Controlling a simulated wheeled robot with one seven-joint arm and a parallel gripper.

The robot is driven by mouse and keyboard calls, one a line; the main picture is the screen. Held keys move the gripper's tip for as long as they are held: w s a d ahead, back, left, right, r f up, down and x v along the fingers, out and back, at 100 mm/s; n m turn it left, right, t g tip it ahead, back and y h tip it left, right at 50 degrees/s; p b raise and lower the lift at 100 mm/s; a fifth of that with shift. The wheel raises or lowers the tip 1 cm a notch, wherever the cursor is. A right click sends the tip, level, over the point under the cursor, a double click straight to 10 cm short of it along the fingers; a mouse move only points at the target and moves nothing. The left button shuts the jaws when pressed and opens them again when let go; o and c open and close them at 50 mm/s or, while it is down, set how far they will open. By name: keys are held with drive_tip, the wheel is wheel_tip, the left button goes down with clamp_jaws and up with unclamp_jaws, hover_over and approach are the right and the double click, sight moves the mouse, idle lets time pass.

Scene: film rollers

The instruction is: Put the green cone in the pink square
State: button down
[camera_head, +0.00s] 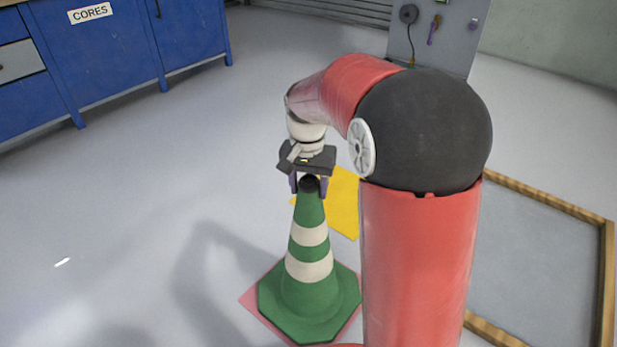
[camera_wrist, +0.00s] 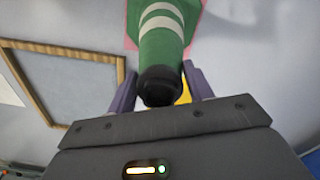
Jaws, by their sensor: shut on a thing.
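The green cone (camera_head: 309,285) with white bands stands upright in the head view, its base over the pink square (camera_head: 258,299). Pink shows around parts of the base; whether the base touches the floor I cannot tell. My gripper (camera_head: 309,187) is shut on the dark top of the cone. In the wrist view the cone (camera_wrist: 160,50) lies between the two purple fingers of my gripper (camera_wrist: 160,90), and a bit of the pink square (camera_wrist: 130,38) shows beside its base.
A yellow square (camera_head: 342,205) lies on the floor behind the cone. A wooden frame (camera_head: 550,197) lies at the right. Blue cabinets (camera_head: 100,50) stand at the back left. The floor left of the cone is clear.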

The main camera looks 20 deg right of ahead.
drive_tip(key=shift+r, duration=0.1)
drive_tip(key=c, duration=0.6)
unclamp_jaws()
wheel_tip(320, 180, up, 11)
drive_tip(key=p, duration=0.3)
drive_tip(key=s+n+t, duration=0.5)
drive_tip(key=s+n, duration=0.1)
drive_tip(key=s, duration=1.6)
drive_tip(key=shift+s+f+t, duration=0.15)
drive_tip(key=shift+f+t, duration=0.25)
drive_tip(key=shift+f, duration=0.05)
drive_tip(key=shift+d, duration=0.1)
